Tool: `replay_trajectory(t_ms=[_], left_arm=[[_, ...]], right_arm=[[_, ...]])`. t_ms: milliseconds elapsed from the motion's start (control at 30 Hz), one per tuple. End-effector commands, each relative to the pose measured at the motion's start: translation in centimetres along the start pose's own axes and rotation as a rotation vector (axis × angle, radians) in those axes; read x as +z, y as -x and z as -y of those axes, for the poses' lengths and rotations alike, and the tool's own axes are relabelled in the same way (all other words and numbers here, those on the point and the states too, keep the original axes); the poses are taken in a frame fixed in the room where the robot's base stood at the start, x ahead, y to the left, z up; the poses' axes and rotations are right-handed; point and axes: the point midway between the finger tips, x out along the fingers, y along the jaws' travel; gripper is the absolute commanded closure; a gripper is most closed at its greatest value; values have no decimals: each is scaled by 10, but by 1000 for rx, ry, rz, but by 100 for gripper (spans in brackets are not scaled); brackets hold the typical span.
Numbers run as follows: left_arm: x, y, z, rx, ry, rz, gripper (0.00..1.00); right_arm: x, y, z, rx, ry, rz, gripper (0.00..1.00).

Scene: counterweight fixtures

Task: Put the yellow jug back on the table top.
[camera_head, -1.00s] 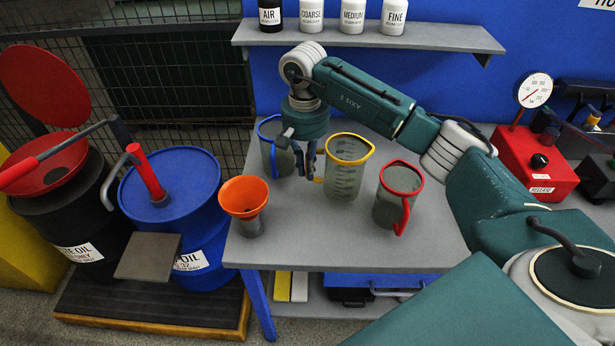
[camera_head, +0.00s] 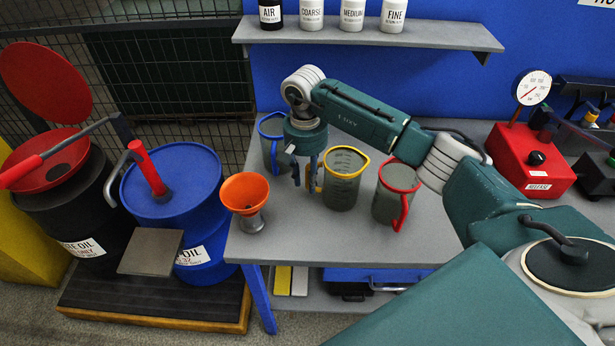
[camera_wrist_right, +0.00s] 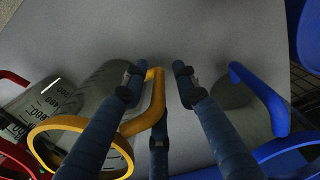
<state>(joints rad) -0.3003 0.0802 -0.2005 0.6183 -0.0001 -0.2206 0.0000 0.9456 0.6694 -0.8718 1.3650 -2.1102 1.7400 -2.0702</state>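The yellow jug (camera_head: 343,190), a clear measuring jug with a yellow rim and handle, stands upright on the grey table top (camera_head: 330,240), between the blue-rimmed and red-rimmed jugs. In the right wrist view its yellow handle (camera_wrist_right: 140,121) lies beside the left-hand finger, and its body is partly hidden behind that finger. My right gripper (camera_head: 307,184) is beside the jug's handle side. My left gripper is not in view.
The blue-rimmed jug (camera_head: 268,150) stands close behind-left of my right gripper, and the red-rimmed jug (camera_head: 391,196) right of the yellow one. An orange funnel (camera_head: 245,192) sits at the table's left edge. The front of the table is clear. A shelf with bottles (camera_head: 370,35) is above.

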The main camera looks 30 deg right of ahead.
Motion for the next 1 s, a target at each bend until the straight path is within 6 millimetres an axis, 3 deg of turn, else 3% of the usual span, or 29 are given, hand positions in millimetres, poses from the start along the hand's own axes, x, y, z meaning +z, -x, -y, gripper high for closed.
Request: replay_trajectory(t_ms=[233, 500, 700, 1000], left_arm=[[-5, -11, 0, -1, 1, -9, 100], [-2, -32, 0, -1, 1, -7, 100], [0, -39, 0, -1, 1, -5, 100], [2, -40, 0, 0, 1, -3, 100]], right_arm=[[-2, 20, 0, -3, 0, -5, 71], [-2, 77, 1, -3, 0, -6, 71], [-1, 109, 1, -2, 0, -3, 71], [0, 121, 0, 0, 0, 1, 71]])
